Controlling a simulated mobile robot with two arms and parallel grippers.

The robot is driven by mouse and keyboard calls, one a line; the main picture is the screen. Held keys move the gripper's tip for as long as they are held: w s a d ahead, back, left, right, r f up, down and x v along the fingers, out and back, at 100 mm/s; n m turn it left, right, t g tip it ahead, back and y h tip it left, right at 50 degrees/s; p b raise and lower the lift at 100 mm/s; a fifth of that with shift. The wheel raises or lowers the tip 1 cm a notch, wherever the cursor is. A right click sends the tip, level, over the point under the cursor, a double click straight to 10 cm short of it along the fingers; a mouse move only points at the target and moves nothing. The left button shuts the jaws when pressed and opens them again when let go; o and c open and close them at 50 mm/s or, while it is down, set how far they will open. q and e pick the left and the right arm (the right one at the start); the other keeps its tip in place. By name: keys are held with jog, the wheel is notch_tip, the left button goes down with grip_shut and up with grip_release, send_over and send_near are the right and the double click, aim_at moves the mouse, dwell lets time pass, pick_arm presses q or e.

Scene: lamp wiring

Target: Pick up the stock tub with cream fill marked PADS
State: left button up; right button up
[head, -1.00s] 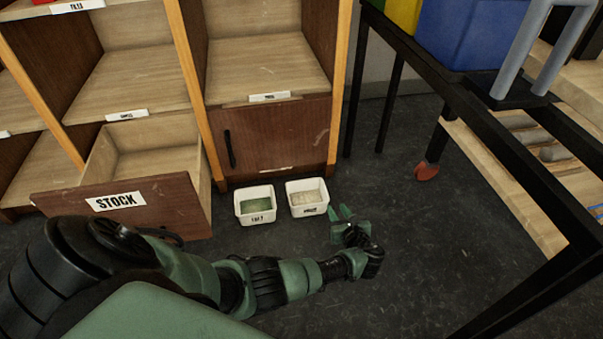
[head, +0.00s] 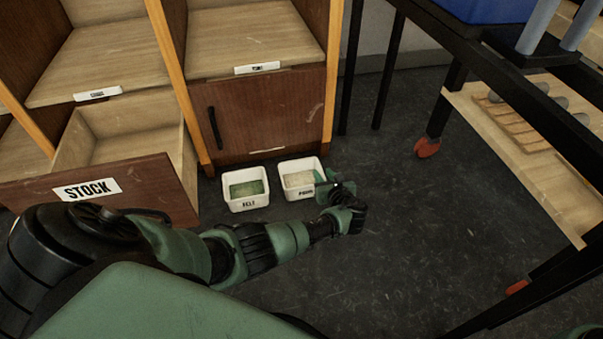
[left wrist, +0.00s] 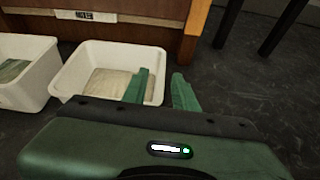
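The tub with cream fill (head: 305,193) is a small white open box on the floor; its front label is too small to read surely. In the left wrist view the tub (left wrist: 115,55) stands upright with a pale cream sheet inside. My left gripper (head: 326,180) is at the tub's right side. In the left wrist view my left gripper (left wrist: 161,88) is open, one green finger over the inside of the tub and the other outside its right wall. Whether a finger touches the wall cannot be told. My right gripper is in neither view.
A white tub with green fill (head: 246,203), labelled FELT, stands just left. The open STOCK drawer (head: 130,190) juts out further left. A closed cabinet door (head: 262,118) is behind. A black-framed table (head: 490,95) stands right; the floor between is clear.

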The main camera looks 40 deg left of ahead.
pick_arm(q)
jog(key=shift+w+a+f+b, duration=0.3)
jog(key=shift+w+a+f, duration=0.1)
jog(key=shift+w+f, duration=0.05)
jog(key=shift+w+a+r, duration=0.1)
jog(key=shift+a+r, duration=0.05)
grip_shut()
dwell(1.0)
